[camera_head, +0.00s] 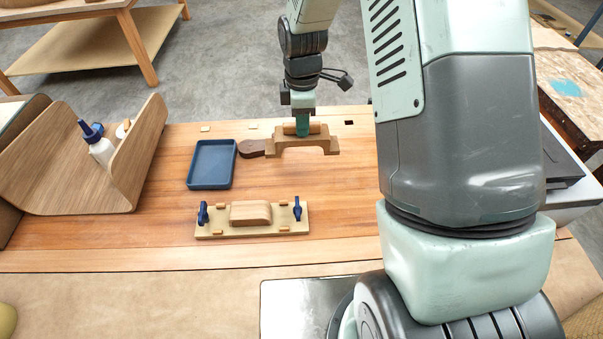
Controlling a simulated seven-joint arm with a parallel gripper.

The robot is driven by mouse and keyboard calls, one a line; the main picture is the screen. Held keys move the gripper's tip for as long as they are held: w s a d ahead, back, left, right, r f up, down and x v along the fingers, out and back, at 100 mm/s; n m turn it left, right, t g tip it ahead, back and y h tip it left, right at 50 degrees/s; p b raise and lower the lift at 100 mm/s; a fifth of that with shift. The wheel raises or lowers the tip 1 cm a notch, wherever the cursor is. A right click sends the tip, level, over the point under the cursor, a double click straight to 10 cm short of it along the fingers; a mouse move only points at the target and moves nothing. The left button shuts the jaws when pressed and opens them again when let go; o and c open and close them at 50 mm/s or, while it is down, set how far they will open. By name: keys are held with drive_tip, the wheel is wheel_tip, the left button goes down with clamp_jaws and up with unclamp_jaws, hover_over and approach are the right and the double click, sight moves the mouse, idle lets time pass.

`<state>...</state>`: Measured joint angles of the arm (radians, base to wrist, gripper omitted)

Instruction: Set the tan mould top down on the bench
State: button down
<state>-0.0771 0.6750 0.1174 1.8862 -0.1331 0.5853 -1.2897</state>
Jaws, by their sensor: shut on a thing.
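The tan mould top (290,143), a block with an arched underside, is at the back of the bench (340,220). A lighter wooden bar, perhaps its handle, stands on its upper side. My gripper (302,130) is above it with the green fingers shut on this upper part. The mould top looks level; I cannot tell whether it touches the bench. Nearer the front, the mould base (238,234) lies on the bench, with a rounded wooden block (250,213) on it and blue clamps (298,208) at both ends.
A blue tray (211,186) lies left of the mould top. A dark brown rounded tool end (252,148) shows at the mould top's left end. A curved wooden holder (120,165) with a glue bottle (98,146) stands at left. Bench right of the mould base is clear.

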drive_tip(key=f, duration=0.3)
drive_tip(key=d+f, duration=0.1)
drive_tip(key=f, duration=0.1)
drive_tip(key=shift+w+f, duration=0.15)
drive_tip(key=shift+w, duration=0.05)
drive_tip(key=shift+a+f, duration=0.1)
drive_tip(key=shift+f, duration=2.2)
drive_tip(key=shift+f, duration=0.1)
drive_tip(key=c, duration=1)
unclamp_jaws()
